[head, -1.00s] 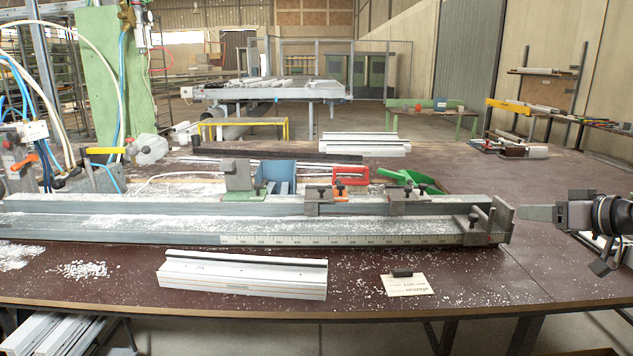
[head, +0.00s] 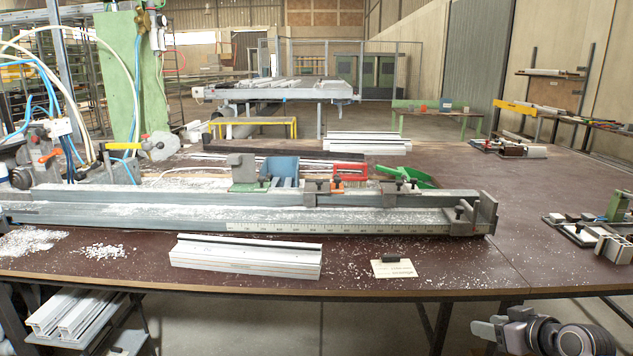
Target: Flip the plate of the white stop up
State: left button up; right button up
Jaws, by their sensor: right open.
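The grey clamp rail (head: 130,217) with a scale strip lies across the bench. Grey stops sit along it: one (head: 317,192) near the middle, another (head: 393,192) further right, and a larger end stop (head: 483,213) with a standing plate and black knobs. None of these looks clearly white, so I cannot tell which is the white stop. My right gripper (head: 486,330) is at the bottom right, in front of the bench's front edge, open and empty, well apart from the rail. My left gripper is not in view.
A white profile (head: 245,262) and a paper card (head: 393,268) lie in front of the rail. Behind it are a red clamp (head: 350,172) and a green scoop (head: 405,176). White blocks (head: 614,248) and a green bracket stand at the right edge.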

jog(key=s+a+f+p, duration=0.1)
jog(key=s+a+f, duration=0.6)
jog(key=s, duration=0.2)
jog(key=s+a+f, duration=0.8)
jog(key=s, duration=0.2)
jog(key=s+a, duration=0.4)
jog(key=s, duration=0.4)
jog(key=shift+s+a+r, duration=0.15)
jog(key=shift+a+r, duration=0.15)
jog(key=shift+r, duration=0.15)
